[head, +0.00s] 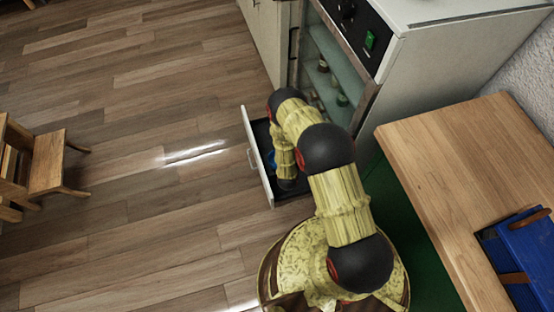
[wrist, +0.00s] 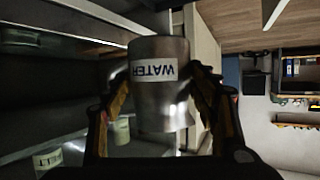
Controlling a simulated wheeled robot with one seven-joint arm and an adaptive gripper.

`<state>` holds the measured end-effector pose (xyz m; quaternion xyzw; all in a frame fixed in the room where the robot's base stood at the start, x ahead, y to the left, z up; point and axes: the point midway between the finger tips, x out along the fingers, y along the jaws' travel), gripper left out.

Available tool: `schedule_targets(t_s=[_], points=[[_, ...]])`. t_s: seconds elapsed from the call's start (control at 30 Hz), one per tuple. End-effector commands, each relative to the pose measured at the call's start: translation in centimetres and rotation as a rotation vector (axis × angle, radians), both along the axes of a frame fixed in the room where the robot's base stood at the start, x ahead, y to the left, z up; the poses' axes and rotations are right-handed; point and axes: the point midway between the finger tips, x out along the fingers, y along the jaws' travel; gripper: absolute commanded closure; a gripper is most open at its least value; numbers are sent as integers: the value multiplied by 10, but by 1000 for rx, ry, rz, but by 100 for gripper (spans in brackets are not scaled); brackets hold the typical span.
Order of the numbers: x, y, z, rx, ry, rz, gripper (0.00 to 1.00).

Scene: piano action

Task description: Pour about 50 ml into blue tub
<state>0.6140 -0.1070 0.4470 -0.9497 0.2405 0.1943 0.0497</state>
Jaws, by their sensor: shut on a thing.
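My gripper (wrist: 162,84) is shut on a metal cup (wrist: 160,108) with a white label reading WATER, one finger on each side. The label is upside down in the wrist view, and so is the room, with the floor at the top, so the cup looks roughly upright. Its contents are not visible. In the head view a bit of blue, likely the blue tub (head: 271,159), shows inside the open drawer, mostly hidden by my arm. My arm reaches down over this drawer, and the held cup cannot be made out there. I cannot identify the tub in the wrist view.
The open drawer (head: 257,157) sticks out below a glass-fronted cabinet (head: 335,75) holding small containers. A wooden table (head: 455,165) with a blue box (head: 525,255) stands at right. A wooden chair (head: 45,165) is far left. The floor between is clear.

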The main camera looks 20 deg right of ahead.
Motion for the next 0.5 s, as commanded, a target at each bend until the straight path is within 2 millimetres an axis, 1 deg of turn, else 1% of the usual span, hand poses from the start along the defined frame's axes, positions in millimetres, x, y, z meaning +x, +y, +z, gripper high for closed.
schedule_targets(t_s=[0.03,0.3,0.4,0.5], points=[[-4,-3,-19,-1,0,-15,78],[-28,-21,-93,-4,-2,-105,78],[-37,-26,-115,-5,-6,-134,78],[-45,-31,-132,-6,-7,-158,78]])
